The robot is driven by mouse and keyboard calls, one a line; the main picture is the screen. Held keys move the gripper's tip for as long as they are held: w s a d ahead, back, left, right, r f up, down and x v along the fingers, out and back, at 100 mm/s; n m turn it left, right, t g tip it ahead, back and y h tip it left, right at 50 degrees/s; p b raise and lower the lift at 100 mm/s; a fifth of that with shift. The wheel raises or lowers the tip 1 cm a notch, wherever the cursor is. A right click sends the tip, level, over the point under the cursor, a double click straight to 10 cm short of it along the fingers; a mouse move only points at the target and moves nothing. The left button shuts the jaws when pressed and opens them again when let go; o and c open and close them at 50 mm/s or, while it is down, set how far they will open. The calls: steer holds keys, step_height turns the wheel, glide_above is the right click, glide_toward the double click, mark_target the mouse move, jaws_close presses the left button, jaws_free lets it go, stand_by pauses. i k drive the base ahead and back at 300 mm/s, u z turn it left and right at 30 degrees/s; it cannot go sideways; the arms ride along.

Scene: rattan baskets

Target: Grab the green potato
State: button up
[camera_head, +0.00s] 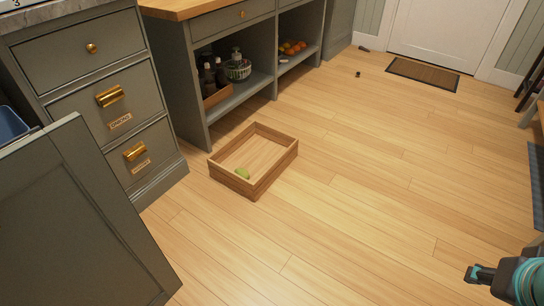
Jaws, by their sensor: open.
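A small green potato (242,173) lies inside a shallow wooden box (272,181) on the floor, near the box's front-left corner. My gripper (474,273) shows at the lower right edge of the view, far to the right of the box and nearer to me. It is open and holds nothing that I can see. Most of my arm is outside the frame.
Grey-green drawers (118,112) and an open cabinet door (83,220) stand at the left. An open shelf unit (215,107) is behind the box. A doormat (422,75) lies at the back. The wooden floor (350,215) between gripper and box is clear.

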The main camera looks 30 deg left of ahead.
mark_target(243, 172)
steer(key=u, duration=0.05)
steer(key=i, duration=1.8)
steer(key=u, duration=0.9)
steer(key=i, duration=1)
steer(key=u, duration=1.65)
steer(key=i, duration=0.6)
steer(key=u, duration=0.4)
